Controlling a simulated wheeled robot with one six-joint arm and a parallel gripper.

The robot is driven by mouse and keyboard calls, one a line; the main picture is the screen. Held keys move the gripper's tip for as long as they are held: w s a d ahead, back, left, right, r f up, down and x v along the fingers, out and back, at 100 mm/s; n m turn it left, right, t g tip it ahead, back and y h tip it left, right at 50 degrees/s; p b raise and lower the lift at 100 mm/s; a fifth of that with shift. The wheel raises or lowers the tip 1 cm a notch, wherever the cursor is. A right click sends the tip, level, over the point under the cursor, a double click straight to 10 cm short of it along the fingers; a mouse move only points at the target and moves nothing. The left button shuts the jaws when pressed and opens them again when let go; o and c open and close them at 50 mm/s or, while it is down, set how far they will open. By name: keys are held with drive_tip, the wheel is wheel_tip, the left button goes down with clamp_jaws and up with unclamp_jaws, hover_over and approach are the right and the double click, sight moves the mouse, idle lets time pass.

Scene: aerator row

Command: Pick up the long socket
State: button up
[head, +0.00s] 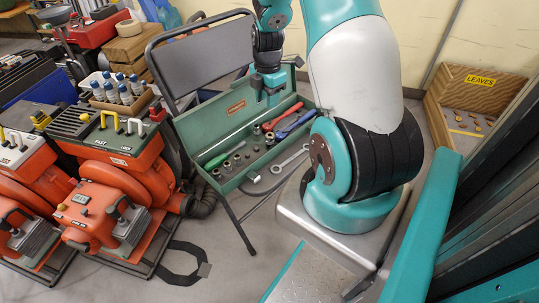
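A green metal toolbox (190,128) lies open on a folding chair. Several small metal sockets (227,166) stand in its near left part; another small metal piece (257,130) is farther right. They are too small to tell which is the long socket. My gripper (271,97) hangs over the back edge of the toolbox, pointing down. Its two teal fingers look apart with nothing between them. It is above and behind the sockets, not touching them. The fingers hide part of the toolbox's back side.
Orange machines (112,190) stand left. A wooden "LEAVES" box (470,100) is right.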

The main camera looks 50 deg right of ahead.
sight(270, 141)
drive_tip(key=f+b, duration=0.1)
drive_tip(key=f, duration=0.3)
drive_tip(key=f+b, duration=0.1)
drive_tip(key=f, duration=0.3)
drive_tip(key=d+f+b, duration=0.1)
drive_tip(key=f, duration=0.4)
drive_tip(key=shift+s, duration=0.25)
wheel_tip(270, 141, down, 6)
drive_tip(key=shift+w+r+b, duration=0.1)
drive_tip(key=shift+r+b, duration=0.05)
drive_tip(key=shift+b, duration=0.75)
drive_tip(key=shift+r, duration=0.1)
drive_tip(key=c, duration=0.7)
drive_tip(key=shift+r, duration=0.1)
